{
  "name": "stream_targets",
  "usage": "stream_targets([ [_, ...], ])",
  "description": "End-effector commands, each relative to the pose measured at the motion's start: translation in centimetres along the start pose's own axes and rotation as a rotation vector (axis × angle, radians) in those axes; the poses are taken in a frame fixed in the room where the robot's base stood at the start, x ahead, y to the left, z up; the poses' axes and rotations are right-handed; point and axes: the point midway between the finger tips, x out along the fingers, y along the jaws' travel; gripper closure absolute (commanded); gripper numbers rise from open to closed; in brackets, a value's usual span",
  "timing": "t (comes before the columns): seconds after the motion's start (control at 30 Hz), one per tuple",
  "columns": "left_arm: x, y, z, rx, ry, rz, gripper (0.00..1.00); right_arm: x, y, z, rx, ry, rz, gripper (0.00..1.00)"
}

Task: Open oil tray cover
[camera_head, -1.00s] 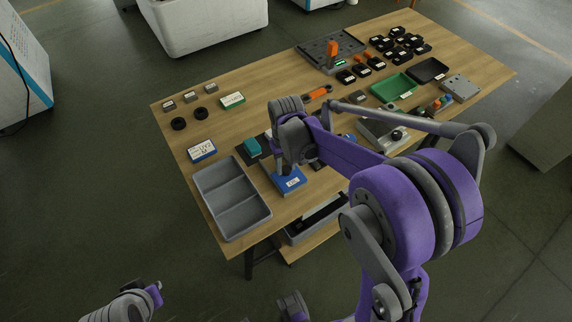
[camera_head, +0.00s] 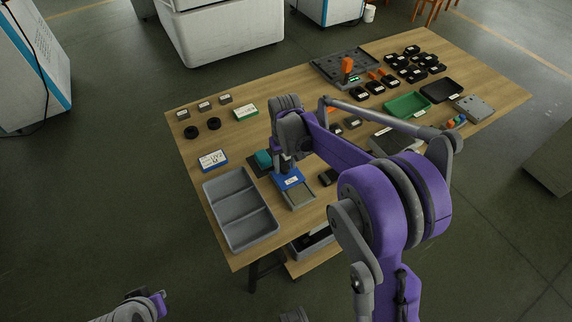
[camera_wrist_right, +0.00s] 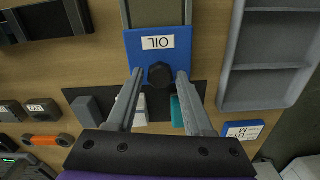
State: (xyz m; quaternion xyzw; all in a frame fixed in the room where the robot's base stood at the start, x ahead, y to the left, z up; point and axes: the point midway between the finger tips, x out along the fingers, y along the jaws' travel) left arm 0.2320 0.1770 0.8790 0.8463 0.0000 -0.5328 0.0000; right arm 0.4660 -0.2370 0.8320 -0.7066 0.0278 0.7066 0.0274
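The oil tray's blue cover (camera_head: 287,180), with a white OIL label and a black knob, is on the table. The cover (camera_wrist_right: 136,50) fills the upper middle of the right wrist view, with the knob (camera_wrist_right: 159,75) at its near edge. The grey tray part (camera_head: 298,197) shows uncovered on the cover's near side. My right gripper (camera_wrist_right: 159,73) is open, with one finger on each side of the knob and narrow gaps visible. In the head view its fingers (camera_head: 283,164) are partly hidden at the cover. My left gripper (camera_head: 158,300) is low at bottom left, its fingers unclear.
A grey divided bin (camera_head: 240,207) stands left of the oil tray. A teal block (camera_head: 263,159) and a blue-white labelled box (camera_head: 213,160) lie close by. Green (camera_head: 408,104) and black trays stand further right. Bare wood lies behind the small parts.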

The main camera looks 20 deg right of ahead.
Motion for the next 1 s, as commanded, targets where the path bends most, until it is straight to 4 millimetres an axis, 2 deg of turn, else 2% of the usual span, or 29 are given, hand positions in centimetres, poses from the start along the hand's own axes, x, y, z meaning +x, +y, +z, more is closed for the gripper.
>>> stream_targets([
  [0.03, 0.0, 0.0, 0.0, 0.0, 0.0, 0.0, 1.0, 0.0, 0.0, 0.0, 0.0, 0.0, 0.0, 0.38],
  [0.1, 0.0, 0.0, 0.0, 0.0, 0.0, 0.0, 1.0, 0.0, 0.0, 0.0, 0.0, 0.0, 0.0, 0.31],
  [0.37, 0.0, 0.0, 0.0, 0.0, 0.0, 0.0, 1.0, 0.0, 0.0, 0.0, 0.0, 0.0, 0.0, 0.31],
  [0.47, -0.1, 0.0, 0.0, 0.0, 0.0, 0.0, 1.0, -0.6, 0.0, 0.0, 0.0, 0.0, 0.0, 0.31],
  [0.57, -0.2, 0.0, -0.1, 0.0, 0.001, 0.0, 1.0, -2.1, 0.0, 0.0, 0.0, 0.0, 0.0, 0.31],
  [0.8, -0.5, 0.0, -0.4, 0.0, 0.002, 0.0, 1.0, -7.0, 0.0, 0.0, 0.001, 0.0, 0.0, 0.31],
  [1.0, -0.7, 0.0, -0.5, 0.0, 0.003, 0.0, 1.0, -9.9, 0.0, 0.0, 0.001, 0.0, 0.0, 0.31],
])
